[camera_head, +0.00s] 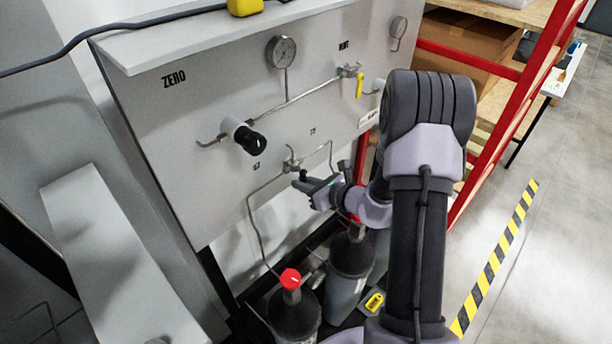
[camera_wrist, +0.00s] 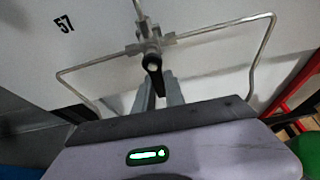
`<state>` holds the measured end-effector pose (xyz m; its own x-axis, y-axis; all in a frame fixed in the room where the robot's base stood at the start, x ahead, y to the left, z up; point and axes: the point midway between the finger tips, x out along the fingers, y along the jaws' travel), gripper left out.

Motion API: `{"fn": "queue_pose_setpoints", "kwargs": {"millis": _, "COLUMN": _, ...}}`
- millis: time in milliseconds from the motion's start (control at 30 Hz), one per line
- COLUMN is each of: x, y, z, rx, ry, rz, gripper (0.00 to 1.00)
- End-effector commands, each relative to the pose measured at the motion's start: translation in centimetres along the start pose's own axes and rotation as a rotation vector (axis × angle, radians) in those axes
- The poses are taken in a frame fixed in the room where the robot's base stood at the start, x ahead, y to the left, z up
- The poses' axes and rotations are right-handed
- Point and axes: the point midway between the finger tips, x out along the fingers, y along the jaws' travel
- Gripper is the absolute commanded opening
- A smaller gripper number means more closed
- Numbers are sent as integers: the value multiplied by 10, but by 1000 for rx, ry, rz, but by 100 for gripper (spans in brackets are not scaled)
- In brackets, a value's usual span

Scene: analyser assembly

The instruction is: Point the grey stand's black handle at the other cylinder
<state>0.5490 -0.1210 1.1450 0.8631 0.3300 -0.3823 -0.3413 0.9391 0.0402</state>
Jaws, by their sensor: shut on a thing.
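The grey stand (camera_head: 215,110) is an upright panel carrying pipes and a three-way valve (camera_head: 291,162). The valve also shows in the wrist view (camera_wrist: 150,42), with one pipe running left and one right. Its black handle (camera_wrist: 153,72) hangs below the valve body towards the wrist camera. My gripper (camera_wrist: 158,90) is shut on the black handle, one finger on each side; in the head view my gripper (camera_head: 303,184) is at the valve, hiding most of the handle. Two dark cylinders stand below: one with a red cap (camera_head: 293,315), one at its right (camera_head: 350,258).
The panel also bears a black knob (camera_head: 250,140), a yellow-handled valve (camera_head: 359,86) and a gauge (camera_head: 281,51). A red-framed shelf (camera_head: 500,115) stands at the right. A yellow tag (camera_head: 374,302) is beside the cylinders.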

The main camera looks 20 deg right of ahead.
Motion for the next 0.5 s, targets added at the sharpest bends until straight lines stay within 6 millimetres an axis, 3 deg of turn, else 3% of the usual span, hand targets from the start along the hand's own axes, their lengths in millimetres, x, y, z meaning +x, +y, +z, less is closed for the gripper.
{"fn": "queue_pose_setpoints", "kwargs": {"millis": 500, "x": -2, "y": 19, "z": 5, "rx": 453, "ry": 1, "rz": 188, "gripper": 0}}
